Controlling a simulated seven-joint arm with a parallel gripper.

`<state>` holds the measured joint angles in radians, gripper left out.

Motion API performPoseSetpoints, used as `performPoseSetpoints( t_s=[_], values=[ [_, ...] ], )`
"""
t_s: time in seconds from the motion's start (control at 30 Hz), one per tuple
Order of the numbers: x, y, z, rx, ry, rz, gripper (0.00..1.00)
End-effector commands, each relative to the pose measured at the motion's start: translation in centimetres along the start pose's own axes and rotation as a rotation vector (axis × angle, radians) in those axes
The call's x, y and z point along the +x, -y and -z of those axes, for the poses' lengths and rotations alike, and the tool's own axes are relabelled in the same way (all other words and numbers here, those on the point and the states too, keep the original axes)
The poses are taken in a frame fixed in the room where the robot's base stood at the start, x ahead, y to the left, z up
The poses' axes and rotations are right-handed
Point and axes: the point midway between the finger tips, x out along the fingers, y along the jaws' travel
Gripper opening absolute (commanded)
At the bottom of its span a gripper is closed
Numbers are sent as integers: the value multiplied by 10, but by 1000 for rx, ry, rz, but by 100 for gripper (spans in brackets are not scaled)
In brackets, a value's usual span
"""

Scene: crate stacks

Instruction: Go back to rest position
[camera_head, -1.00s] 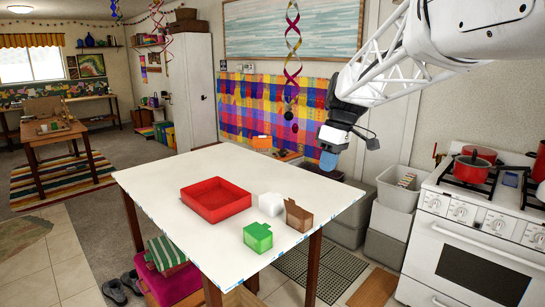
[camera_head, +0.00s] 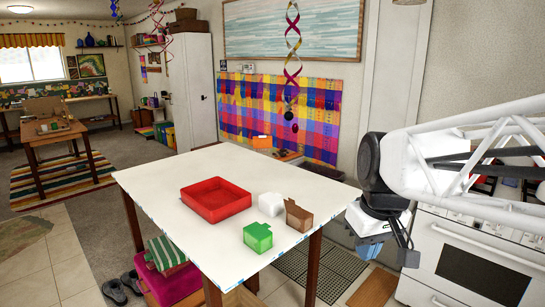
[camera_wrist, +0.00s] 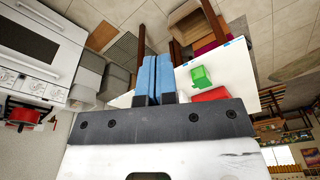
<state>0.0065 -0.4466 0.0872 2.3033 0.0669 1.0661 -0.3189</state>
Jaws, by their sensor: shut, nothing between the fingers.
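My gripper (camera_head: 366,250) hangs off the right edge of the white table in the head view, beside the stove. In the wrist view its two blue fingers (camera_wrist: 157,78) are together with nothing between them. On the table (camera_head: 165,200) are a red tray (camera_head: 218,212), a green block (camera_head: 258,237), a white block (camera_head: 271,202) and a brown block (camera_head: 298,216). The blocks stand apart from my gripper. The wrist view also shows the green block (camera_wrist: 201,77) and part of the red tray (camera_wrist: 211,95).
A white stove (camera_head: 463,262) stands at the right, partly behind my arm. Grey bins between table and stove are mostly hidden by my gripper in the head view. A twisted ribbon (camera_head: 292,50) hangs above. Open floor (camera_head: 60,245) lies at the left.

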Motion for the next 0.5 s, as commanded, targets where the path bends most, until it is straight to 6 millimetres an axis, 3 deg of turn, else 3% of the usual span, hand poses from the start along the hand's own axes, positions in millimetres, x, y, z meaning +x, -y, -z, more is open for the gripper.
performPoseSetpoints(
  t_s=[0.1, 0.3, 0.5],
  values=[
    [10, 5, -32, 75, -22, -24, 0],
    [30, 13, -78, 194, -56, -57, 0],
    [45, 17, -107, 272, -82, -76, 0]
  ],
)
